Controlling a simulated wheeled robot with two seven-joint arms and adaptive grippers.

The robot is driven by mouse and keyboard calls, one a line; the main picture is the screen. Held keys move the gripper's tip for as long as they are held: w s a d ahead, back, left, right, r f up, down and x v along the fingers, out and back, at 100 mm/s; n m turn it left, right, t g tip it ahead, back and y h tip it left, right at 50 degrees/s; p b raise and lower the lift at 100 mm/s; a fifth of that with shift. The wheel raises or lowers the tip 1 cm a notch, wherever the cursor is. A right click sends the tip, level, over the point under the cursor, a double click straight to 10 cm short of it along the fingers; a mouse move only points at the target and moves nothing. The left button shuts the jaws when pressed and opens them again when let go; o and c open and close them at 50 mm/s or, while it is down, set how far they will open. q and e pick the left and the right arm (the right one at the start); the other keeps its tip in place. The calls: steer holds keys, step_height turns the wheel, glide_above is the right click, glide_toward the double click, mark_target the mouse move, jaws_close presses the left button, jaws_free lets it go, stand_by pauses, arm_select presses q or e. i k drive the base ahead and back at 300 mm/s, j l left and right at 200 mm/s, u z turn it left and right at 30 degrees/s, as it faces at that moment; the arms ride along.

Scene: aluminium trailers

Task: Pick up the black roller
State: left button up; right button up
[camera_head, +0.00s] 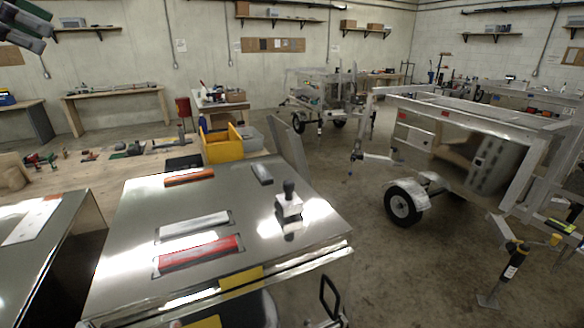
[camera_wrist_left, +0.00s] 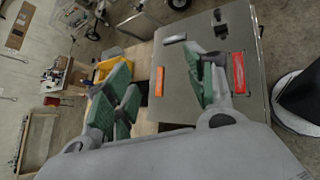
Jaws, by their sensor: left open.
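A small upright piece with a black knob-like top (camera_head: 289,190) on a pale block stands near the right edge of the shiny metal panel (camera_head: 130,235). It best matches the black roller, but I cannot be sure. It also shows small and dark near the panel's top edge in the left wrist view (camera_wrist_left: 219,21). My left gripper (camera_head: 28,20) shows at the top left of the head view, high above and far from it. In the left wrist view its green-padded fingers (camera_wrist_left: 165,85) are wide apart with nothing between them. My right gripper is not in view.
An aluminium trailer (camera_head: 440,140) stands to the right, across open floor.

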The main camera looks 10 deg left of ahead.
mark_target(291, 203)
steer(key=j+z, duration=0.2)
steer(key=z, duration=0.15)
steer(key=j+z, duration=0.25)
steer(key=z, duration=0.15)
steer(key=k+j+z, duration=0.1)
steer(key=z, duration=0.25)
steer(key=j, duration=0.05)
